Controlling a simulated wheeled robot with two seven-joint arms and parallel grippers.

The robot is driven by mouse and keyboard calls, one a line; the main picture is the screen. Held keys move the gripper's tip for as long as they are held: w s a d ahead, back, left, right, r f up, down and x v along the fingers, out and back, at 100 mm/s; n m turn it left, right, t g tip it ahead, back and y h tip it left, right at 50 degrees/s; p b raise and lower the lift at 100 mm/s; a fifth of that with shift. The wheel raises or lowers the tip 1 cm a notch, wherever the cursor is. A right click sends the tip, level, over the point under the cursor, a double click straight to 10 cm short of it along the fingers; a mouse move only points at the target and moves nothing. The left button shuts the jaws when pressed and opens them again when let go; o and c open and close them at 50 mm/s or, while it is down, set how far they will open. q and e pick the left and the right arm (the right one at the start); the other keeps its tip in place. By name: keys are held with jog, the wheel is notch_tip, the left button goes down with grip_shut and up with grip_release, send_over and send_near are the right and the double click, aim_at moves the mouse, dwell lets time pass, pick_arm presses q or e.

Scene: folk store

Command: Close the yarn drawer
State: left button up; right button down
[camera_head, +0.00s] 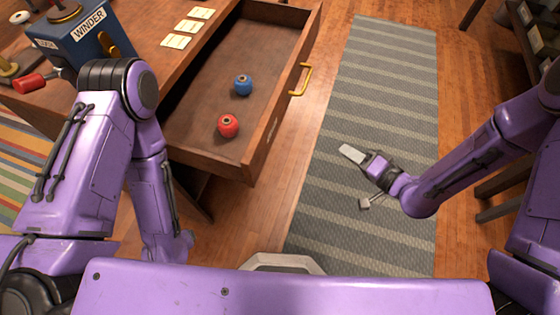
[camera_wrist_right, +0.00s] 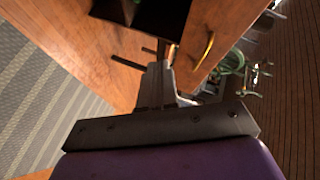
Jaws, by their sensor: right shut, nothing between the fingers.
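The yarn drawer (camera_head: 205,110) stands pulled out from the wooden table in the head view. A blue yarn spool (camera_head: 242,85) and a red one (camera_head: 228,125) are in it. Its brass handle (camera_head: 301,79) is on the right-hand front panel. My right gripper (camera_head: 352,154) is shut and empty, to the right of the drawer front and apart from it, above the striped rug. In the right wrist view its shut fingers (camera_wrist_right: 160,75) point toward wooden furniture with a brass handle (camera_wrist_right: 207,47). My left arm is bent left of the drawer; its gripper does not show.
A blue winder box (camera_head: 75,38) and several small cards (camera_head: 187,26) are on the tabletop left of the drawer. A grey striped rug (camera_head: 385,60) covers the floor to the right. Dark wooden furniture (camera_head: 530,35) stands along the right edge.

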jog(key=s+a+r+n+g+y, duration=0.1)
jog(key=a+r+y, duration=0.1)
jog(key=y, duration=0.1)
jog(key=g+y, duration=0.4)
jog(key=g, duration=0.1)
send_near(267, 144)
jog(key=x, duration=0.6)
jog(key=shift+a+f, duration=0.1)
jog(key=shift+a, duration=0.15)
jog(key=shift+w+a, duration=0.1)
jog(key=shift+a, duration=0.1)
